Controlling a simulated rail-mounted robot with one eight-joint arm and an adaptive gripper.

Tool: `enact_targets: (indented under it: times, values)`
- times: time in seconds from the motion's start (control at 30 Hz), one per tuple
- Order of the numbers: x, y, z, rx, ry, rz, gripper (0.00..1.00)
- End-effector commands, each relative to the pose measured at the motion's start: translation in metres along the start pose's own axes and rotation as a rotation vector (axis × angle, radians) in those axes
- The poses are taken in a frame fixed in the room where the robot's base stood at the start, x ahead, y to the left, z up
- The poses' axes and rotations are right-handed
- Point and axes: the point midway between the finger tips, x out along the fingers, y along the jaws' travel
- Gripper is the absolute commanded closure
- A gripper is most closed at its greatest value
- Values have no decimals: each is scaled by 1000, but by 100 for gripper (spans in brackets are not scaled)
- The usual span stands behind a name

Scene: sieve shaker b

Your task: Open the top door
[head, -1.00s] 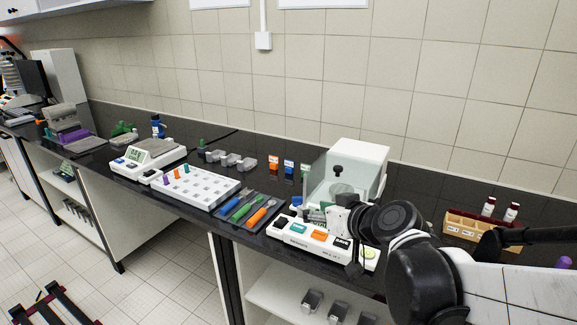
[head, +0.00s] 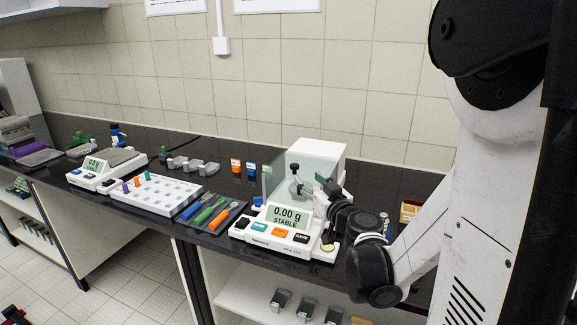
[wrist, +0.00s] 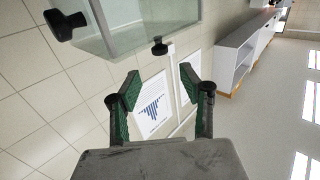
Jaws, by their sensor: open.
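The balance (head: 318,160) is a white unit with a clear glass draft shield (head: 275,178) behind its display. A black knob (head: 295,167) shows at the top of the glass in the head view. My gripper (head: 316,188) is at the right part of the glass, partly hidden by my wrist. In the wrist view my gripper (wrist: 160,82) is open, its green-padded fingers apart with nothing between them. A black knob (wrist: 158,47) is beyond the fingertips, apart from them, near the glass edge. A second black knob (wrist: 65,25) is at upper left. Whether the top door is shut is unclear.
The balance display (head: 287,215) reads 0.00 g, stable. To its left are a tool mat (head: 238,207) with coloured spatulas, a white rack (head: 155,193) and another balance (head: 107,170). A wooden vial rack (head: 410,211) is at right.

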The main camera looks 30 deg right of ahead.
Motion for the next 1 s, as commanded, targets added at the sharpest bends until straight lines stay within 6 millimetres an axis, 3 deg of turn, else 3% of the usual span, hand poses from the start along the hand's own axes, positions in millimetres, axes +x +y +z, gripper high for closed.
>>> enact_targets:
  times: [0.3, 0.5, 0.7, 1.0]
  values:
    - [61, -1, 0, 0, 0, -2, 60]
    - [88, 0, 0, 0, 0, -1, 60]
    - [102, 0, 0, 0, 0, -1, 60]
    - [103, 0, 0, 0, -1, 0, 60]
